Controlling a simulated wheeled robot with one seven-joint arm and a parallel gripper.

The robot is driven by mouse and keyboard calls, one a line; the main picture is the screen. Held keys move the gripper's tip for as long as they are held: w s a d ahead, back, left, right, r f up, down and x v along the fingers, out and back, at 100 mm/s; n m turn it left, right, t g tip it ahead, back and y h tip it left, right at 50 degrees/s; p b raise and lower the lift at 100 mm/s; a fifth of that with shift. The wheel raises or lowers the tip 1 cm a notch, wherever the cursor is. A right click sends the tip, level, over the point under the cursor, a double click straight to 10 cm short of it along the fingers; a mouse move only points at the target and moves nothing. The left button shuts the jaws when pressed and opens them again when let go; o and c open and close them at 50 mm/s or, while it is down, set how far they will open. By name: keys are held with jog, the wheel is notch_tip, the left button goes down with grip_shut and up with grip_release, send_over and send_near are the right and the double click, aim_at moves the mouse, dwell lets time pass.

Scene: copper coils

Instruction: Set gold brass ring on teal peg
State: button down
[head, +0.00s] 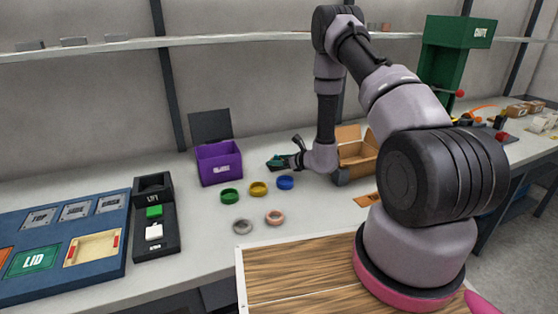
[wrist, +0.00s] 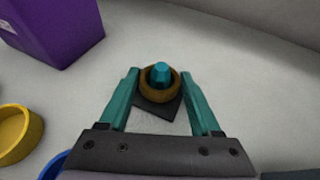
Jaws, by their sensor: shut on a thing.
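The gold brass ring (wrist: 160,96) is in the wrist view, a dull brown-gold band between the two teal fingers of my gripper (wrist: 161,82). The teal peg (wrist: 160,71) shows inside the ring's opening, with its top standing up through it. A dark square base (wrist: 158,110) lies beneath. The ring looks to be around the peg; how low it sits is hard to tell. In the head view my gripper (head: 287,161) is at the back of the bench, and the ring is too small to make out there.
A purple bin (head: 219,165) stands left of my gripper and a cardboard box (head: 356,153) right of it. Loose green (head: 230,195), yellow (head: 258,188), blue (head: 285,182), grey (head: 242,226) and copper (head: 275,217) rings lie in front. Bare bench surrounds the peg base.

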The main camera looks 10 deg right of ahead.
jog(key=shift+f, duration=0.35)
jog(key=shift+c, duration=1.8)
grip_release()
jog(key=shift+s+d, duration=0.1)
jog(key=shift+v, duration=5.4)
